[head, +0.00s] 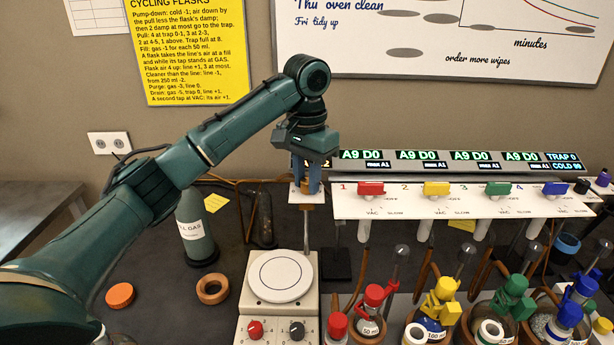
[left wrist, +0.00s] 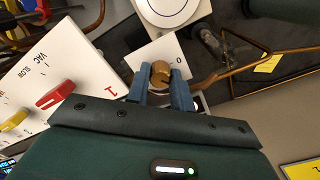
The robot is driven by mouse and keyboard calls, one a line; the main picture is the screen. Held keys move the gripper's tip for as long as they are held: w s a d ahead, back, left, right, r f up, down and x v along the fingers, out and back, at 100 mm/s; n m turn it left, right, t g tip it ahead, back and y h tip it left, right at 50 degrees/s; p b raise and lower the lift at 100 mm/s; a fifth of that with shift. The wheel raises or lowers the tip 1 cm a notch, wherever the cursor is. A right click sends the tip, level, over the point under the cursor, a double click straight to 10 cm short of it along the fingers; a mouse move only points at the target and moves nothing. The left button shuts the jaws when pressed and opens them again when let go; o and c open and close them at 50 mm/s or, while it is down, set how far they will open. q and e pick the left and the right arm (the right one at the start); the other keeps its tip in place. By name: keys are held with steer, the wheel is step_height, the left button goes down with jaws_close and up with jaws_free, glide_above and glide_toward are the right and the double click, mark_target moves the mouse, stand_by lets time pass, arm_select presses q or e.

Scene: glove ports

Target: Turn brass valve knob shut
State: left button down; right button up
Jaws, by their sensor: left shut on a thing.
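The brass valve knob (left wrist: 160,72) is a ridged cylinder on a small white plate (left wrist: 143,56) marked 0. My left gripper (left wrist: 166,84) is shut on the knob, with one blue finger on each side of it in the left wrist view. In the head view the left gripper (head: 307,182) points down over the same plate (head: 296,197), at the left end of the tap panel. There the knob is mostly hidden by the fingers. My right gripper shows in neither view.
Just right is the white tap panel (head: 400,205) with red, yellow, green and blue handles below lit displays. A white-topped stirrer plate (head: 280,275) stands in front. Several stoppered flasks fill the front right. A grey cylinder (head: 194,232) and cork ring (head: 212,290) stand left.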

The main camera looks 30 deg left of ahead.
mark_target(306, 180)
arm_select(q)
steer(key=n, duration=0.5)
steer(key=shift+n, duration=2.6)
steer(key=c, duration=1.5)
jaws_free()
steer(key=shift+a, duration=0.1)
step_height(306, 180, up, 13)
